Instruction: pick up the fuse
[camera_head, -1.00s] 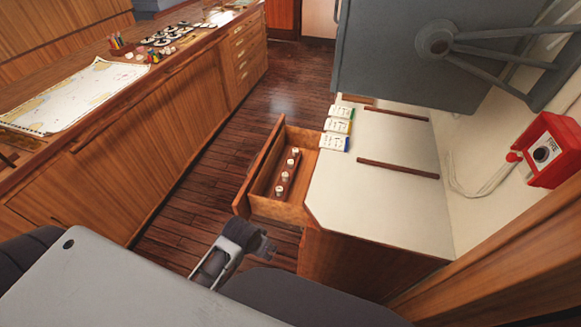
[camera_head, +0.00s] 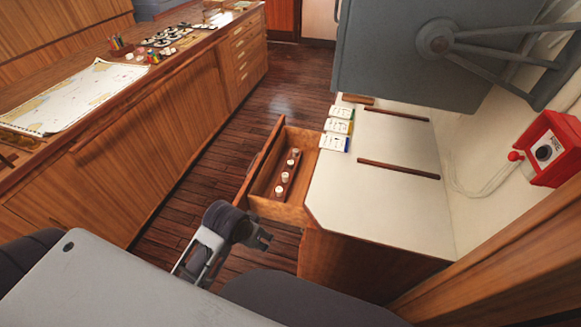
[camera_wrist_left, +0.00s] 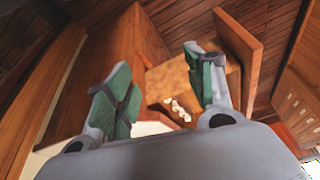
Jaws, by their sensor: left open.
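Several white-capped fuses (camera_head: 283,178) stand in a row on a dark red-brown holder inside the open wooden drawer (camera_head: 281,210). My left gripper (camera_head: 264,241) is in front of and below the drawer's near side, apart from the fuses. In the left wrist view its green-padded fingers (camera_wrist_left: 158,95) are spread and empty. The white fuse tops (camera_wrist_left: 178,108) show small between the fingers, beyond the drawer's wooden side. The lower parts of the fuses are hard to make out. My right gripper is not in view.
The white counter (camera_head: 375,190) adjoins the drawer on the right, with small labelled boxes (camera_head: 338,127) at its edge. A grey cabinet (camera_head: 390,50) overhangs it. A red box (camera_head: 548,150) is on the right wall. Open floor (camera_head: 215,150) lies left of the drawer.

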